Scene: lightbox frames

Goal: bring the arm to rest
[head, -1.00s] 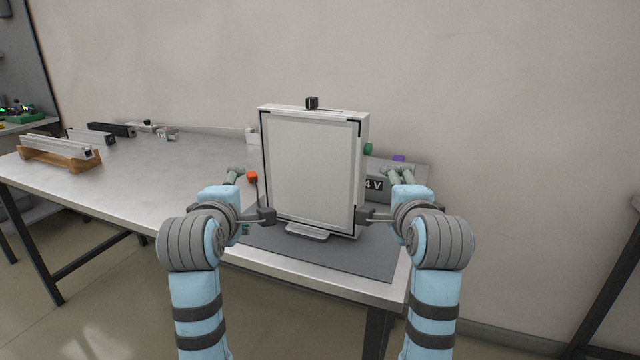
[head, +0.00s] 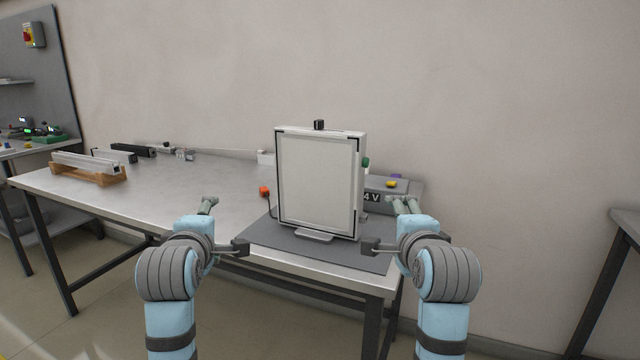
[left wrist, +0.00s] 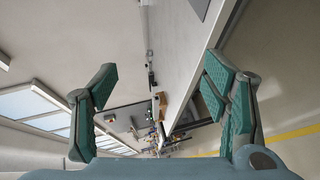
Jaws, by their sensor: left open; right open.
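The lightbox (head: 318,185) stands upright on a grey mat (head: 262,238) on the table, with a pale front panel and dark corner edges. A black knob (head: 319,125) sits on its top and a green knob (head: 365,162) on its right side. My left gripper (head: 208,204) is open and empty, left of the lightbox and clear of it. In the left wrist view its green-padded fingers (left wrist: 160,72) are spread with nothing between them. My right gripper (head: 404,204) is open, just right of the lightbox, in front of a grey box; its fingertips are small here.
The grey box marked "4 V" (head: 378,196) stands behind the lightbox at the right. An orange-red piece (head: 265,192) on a cable lies left of the lightbox. A wooden rack (head: 85,173) with metal bars is at the table's left end. The table's middle left (head: 170,192) is clear.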

